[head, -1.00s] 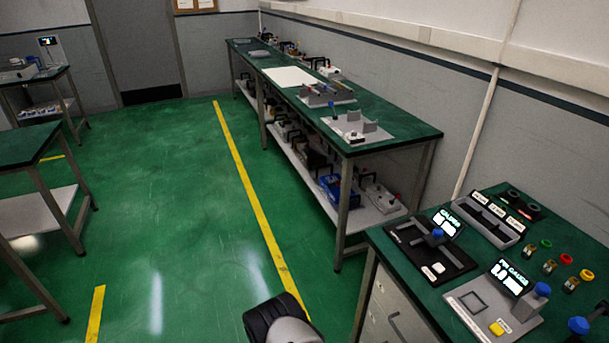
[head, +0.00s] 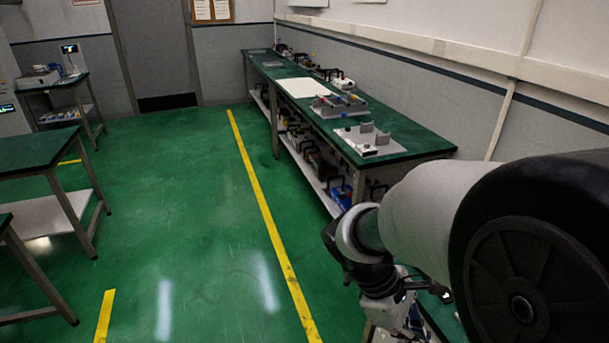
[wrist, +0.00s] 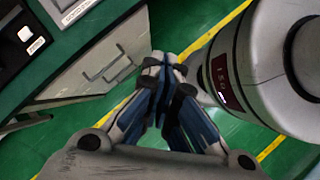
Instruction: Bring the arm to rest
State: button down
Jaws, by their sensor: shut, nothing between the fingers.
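My arm (head: 430,215) comes in from the right in the head view and covers the lower right of the picture. Its wrist hangs over the near end of the right-hand side. My gripper (wrist: 163,62) shows in the wrist view with its fingertips together and nothing between them. In the head view the fingertips are too small and partly hidden to make out.
A long green bench (head: 400,148) with gauges and parts runs along the right wall. Green tables (head: 38,147) stand at the left. The green floor (head: 190,200) between them, with a yellow line (head: 262,200), is clear. In the wrist view, a rounded white body (wrist: 265,65) is close at the right.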

jog(key=s+a+r+m+t+y, duration=0.5)
jog(key=s+r+m+t+y, duration=0.1)
jog(key=r+m, duration=0.4)
jog(key=shift+s+a+m+t, duration=0.15)
jog(key=shift+s+m+t, duration=0.5)
jog(key=shift+s, duration=0.45)
